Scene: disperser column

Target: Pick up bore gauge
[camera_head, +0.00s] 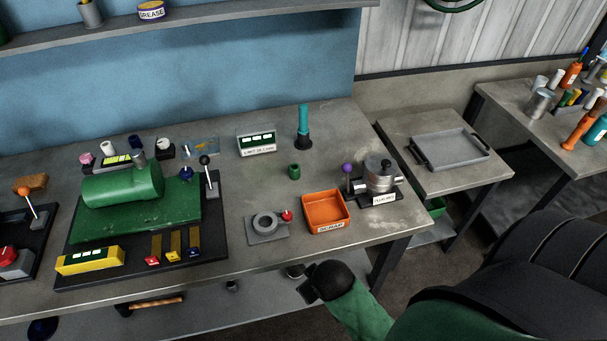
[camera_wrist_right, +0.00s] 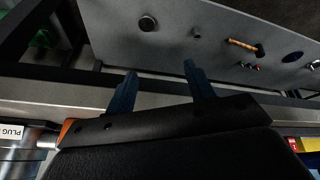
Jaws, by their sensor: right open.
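I cannot tell for sure which thing is the bore gauge. A tall teal cylinder with a black lower part (camera_head: 303,120) stands upright at the back of the bench and may be it. A short dark green cylinder (camera_head: 294,171) stands in front of it. My right gripper (camera_head: 309,288) is low at the bench's front edge, well apart from both. In the right wrist view its two blue-grey fingers (camera_wrist_right: 160,68) are spread with nothing between them. My left gripper is in neither view.
An orange scrap bin (camera_head: 326,228), a grey ring fixture (camera_head: 266,238) and a metal device with a purple-knobbed lever (camera_head: 379,178) stand near the front right. A labelled box (camera_head: 257,141) is behind. A green machine (camera_head: 120,186) fills the left. The lower shelf (camera_wrist_right: 185,20) holds a hammer.

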